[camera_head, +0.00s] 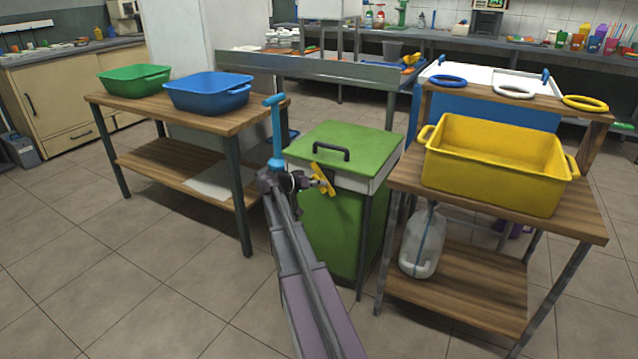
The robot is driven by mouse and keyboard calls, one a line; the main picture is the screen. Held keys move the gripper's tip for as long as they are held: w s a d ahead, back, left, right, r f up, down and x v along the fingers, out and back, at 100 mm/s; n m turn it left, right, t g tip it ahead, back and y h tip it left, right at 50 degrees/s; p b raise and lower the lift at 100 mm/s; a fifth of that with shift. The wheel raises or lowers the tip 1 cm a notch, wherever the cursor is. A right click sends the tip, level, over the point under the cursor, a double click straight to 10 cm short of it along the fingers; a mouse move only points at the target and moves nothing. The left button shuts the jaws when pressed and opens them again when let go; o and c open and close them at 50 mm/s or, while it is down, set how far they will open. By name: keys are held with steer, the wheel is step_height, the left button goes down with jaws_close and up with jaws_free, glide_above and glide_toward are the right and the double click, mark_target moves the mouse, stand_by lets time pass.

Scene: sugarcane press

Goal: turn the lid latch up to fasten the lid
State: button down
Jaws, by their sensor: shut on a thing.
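A green cabinet (342,235) with a green lid (372,137) stands in the middle of the view. The lid lies down on it and has a black handle. The yellow lid latch (327,185) is on the cabinet's front, just below the lid's pale rim, and appears slanted. My gripper (312,182) is at the latch and shut on it. The fingers are small here and partly overlap the latch, so the exact hold is hard to see. My arm hides the front left part of the cabinet.
A blue T-shaped bar (276,135) rises just left of the lid. A wooden table (150,110) with green and blue basins stands left. A wooden stand (400,180) with a yellow tub (490,185) stands close on the right. Open tiled floor (130,270) lies in front.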

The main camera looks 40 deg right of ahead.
steer(key=shift+s+r+m+t+y+p, duration=0.1)
steer(key=shift+r+m+t+y+p, duration=0.05)
steer(key=shift+m+t+y+p, duration=1.35)
steer(key=shift+m+t+p, duration=0.4)
steer(key=shift+m+t, duration=0.25)
steer(key=c, duration=0.5)
jaws_free()
steer(key=shift+f, duration=0.2)
